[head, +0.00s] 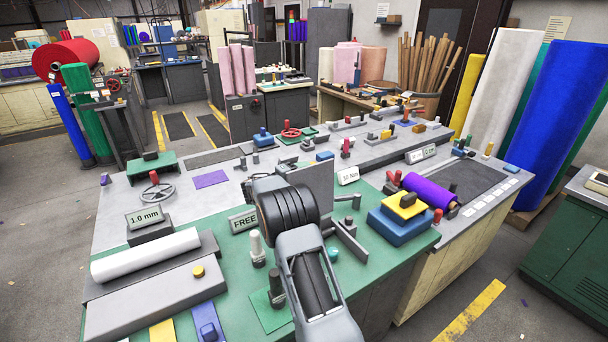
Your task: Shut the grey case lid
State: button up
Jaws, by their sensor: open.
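A flat grey panel (318,184), which looks like the grey case lid, stands upright near the middle of the bench. My arm covers its lower left part, and the case body below it is mostly hidden. My arm reaches up from the bottom edge to the front left of the panel. My gripper (247,187) shows only in small part at the arm's far end, left of the panel. It is open, and nothing is seen between its fingers. I cannot tell whether it touches the panel.
A FREE sign (243,221) and a white-topped peg (256,246) stand close left of my arm. A metal bracket (347,240) and a blue block with a yellow top (402,218) are to the right. A purple roll (430,190) lies behind them. A white roll (146,255) lies front left.

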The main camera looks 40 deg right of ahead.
jog(key=shift+c, duration=0.2)
grip_shut()
dwell(0.3)
jog(key=shift+f, duration=0.1)
